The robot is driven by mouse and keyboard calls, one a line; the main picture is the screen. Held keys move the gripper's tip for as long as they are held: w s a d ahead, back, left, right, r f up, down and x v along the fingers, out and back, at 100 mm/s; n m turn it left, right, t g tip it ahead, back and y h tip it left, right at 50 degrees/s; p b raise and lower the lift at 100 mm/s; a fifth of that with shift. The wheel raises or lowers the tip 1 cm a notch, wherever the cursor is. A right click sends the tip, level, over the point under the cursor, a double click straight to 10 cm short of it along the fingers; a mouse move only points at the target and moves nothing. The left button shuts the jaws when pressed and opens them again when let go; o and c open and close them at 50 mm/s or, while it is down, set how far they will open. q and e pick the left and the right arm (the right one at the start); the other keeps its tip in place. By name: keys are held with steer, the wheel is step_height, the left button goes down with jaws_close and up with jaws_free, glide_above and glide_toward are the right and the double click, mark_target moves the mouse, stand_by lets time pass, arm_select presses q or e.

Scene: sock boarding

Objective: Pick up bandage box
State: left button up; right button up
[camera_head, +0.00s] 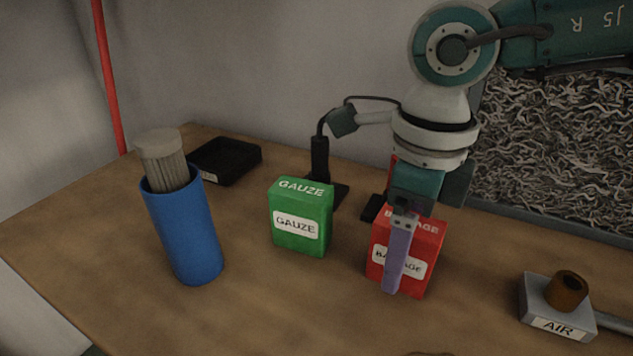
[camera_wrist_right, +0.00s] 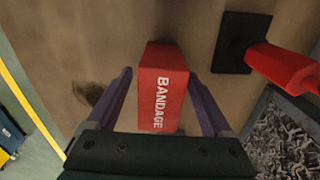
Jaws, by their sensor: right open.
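The red bandage box (camera_head: 424,250) stands upright on the wooden table in the head view, right of the green gauze box. My right gripper (camera_head: 398,285) hangs down in front of it and hides part of its label. In the right wrist view the bandage box (camera_wrist_right: 162,88) lies between the two purple fingers of the open right gripper (camera_wrist_right: 162,85). There is a gap on each side, so the fingers do not appear to grip it. My left gripper is not in view.
A green gauze box (camera_head: 300,235) stands left of the bandage box. A blue cylinder (camera_head: 183,235) holds a grey bundle. A black tray (camera_head: 226,160) lies behind. An AIR block (camera_head: 556,305) is at right. A red object on a black base (camera_wrist_right: 229,62) stands close by.

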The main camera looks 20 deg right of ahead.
jaws_close()
stand_by(0.7)
